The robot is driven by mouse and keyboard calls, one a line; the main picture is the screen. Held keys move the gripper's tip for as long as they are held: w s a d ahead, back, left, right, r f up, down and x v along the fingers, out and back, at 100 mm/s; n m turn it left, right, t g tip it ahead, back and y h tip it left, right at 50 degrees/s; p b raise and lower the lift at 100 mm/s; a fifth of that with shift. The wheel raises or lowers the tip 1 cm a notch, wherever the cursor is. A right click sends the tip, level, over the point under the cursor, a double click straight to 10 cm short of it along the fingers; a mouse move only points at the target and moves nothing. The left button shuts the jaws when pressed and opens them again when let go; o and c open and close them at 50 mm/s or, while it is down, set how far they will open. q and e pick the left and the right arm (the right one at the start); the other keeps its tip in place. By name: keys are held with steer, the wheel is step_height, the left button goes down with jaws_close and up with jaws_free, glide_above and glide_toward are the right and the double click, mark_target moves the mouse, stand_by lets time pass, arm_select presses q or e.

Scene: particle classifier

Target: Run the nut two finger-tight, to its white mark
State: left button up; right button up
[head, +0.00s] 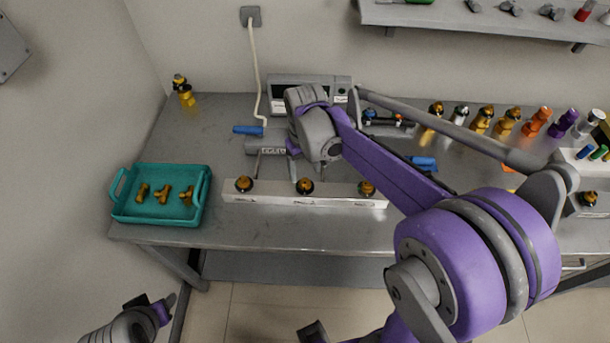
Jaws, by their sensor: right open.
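A pale bar (345,201) lies along the front of the bench and carries three brass-coloured nut fittings with dark tops. The left one (244,184), the middle one, nut two by its place (304,186), and the right one (367,189) all stand upright. My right gripper (274,170) is open and empty, just behind the bar, between the left and middle fittings as seen here. Its height above the bar is unclear. White marks on the nuts are too small to make out. My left gripper (160,308) is low at the bottom left, away from the bench; its jaw opening is unclear.
A teal tray (121,211) with three brass parts stands on the left. A blue-handled tool (248,130) and a grey instrument (340,83) lie behind my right gripper. Several coloured bottles stand at the back right. The bench front is clear.

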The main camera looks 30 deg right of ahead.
mark_target(305, 182)
step_height(305, 182, up, 6)
steer(key=shift+r, duration=0.25)
steer(key=shift+s, duration=0.1)
stand_by(0.4)
steer(key=s+a+f+t, duration=0.2)
steer(key=s+a+f, duration=0.1)
steer(key=s, duration=0.4)
steer(key=s+a+f+t, duration=0.3)
steer(key=s, duration=0.4)
steer(key=shift+s+a+f+t, duration=0.2)
steer(key=shift+f+t, duration=0.1)
steer(key=shift+c, duration=0.3)
stand_by(1.0)
